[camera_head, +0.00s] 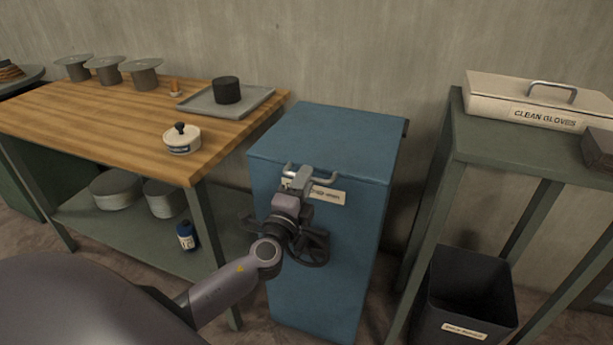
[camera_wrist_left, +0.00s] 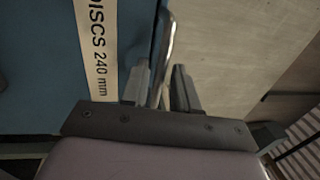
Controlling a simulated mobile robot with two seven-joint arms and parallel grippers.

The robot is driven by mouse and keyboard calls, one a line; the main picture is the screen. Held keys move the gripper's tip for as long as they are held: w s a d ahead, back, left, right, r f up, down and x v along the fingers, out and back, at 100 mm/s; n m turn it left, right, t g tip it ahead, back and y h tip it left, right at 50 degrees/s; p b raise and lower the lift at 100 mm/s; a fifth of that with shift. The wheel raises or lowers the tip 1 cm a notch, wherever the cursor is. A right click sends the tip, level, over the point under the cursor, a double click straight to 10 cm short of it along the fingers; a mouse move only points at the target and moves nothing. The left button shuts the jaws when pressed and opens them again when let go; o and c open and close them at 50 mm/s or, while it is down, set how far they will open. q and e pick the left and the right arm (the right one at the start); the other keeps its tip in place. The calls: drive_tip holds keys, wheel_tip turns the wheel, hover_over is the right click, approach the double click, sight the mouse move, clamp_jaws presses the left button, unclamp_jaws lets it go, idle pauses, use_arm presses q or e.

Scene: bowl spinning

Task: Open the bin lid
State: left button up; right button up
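The blue bin (camera_head: 318,250) stands between the wooden bench and the green stand. Its lid (camera_head: 335,135) lies flat on top, closed. A metal bar handle (camera_head: 326,181) sits at the lid's front edge; its left part is partly hidden by my gripper. My left gripper (camera_head: 290,176) is at the left part of this handle. In the left wrist view, the bar (camera_wrist_left: 164,62) passes between the two close-set fingers of the left gripper (camera_wrist_left: 161,85), which appear shut on it. A pale label (camera_wrist_left: 98,50) reading "DISCS 240 mm" is beside the fingers. My right gripper is not in view.
The wooden bench (camera_head: 75,125) at left carries spools, a grey tray (camera_head: 245,105) and a white lidded pot (camera_head: 182,140). The green stand (camera_head: 500,148) at right holds a "CLEAN GLOVES" box (camera_head: 535,105). A black waste bin (camera_head: 465,300) is below it.

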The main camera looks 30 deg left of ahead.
use_arm(q)
drive_tip(key=shift+w+a+r, duration=0.15)
drive_tip(key=shift+w, duration=0.55)
drive_tip(key=shift+c, duration=0.3)
clamp_jaws()
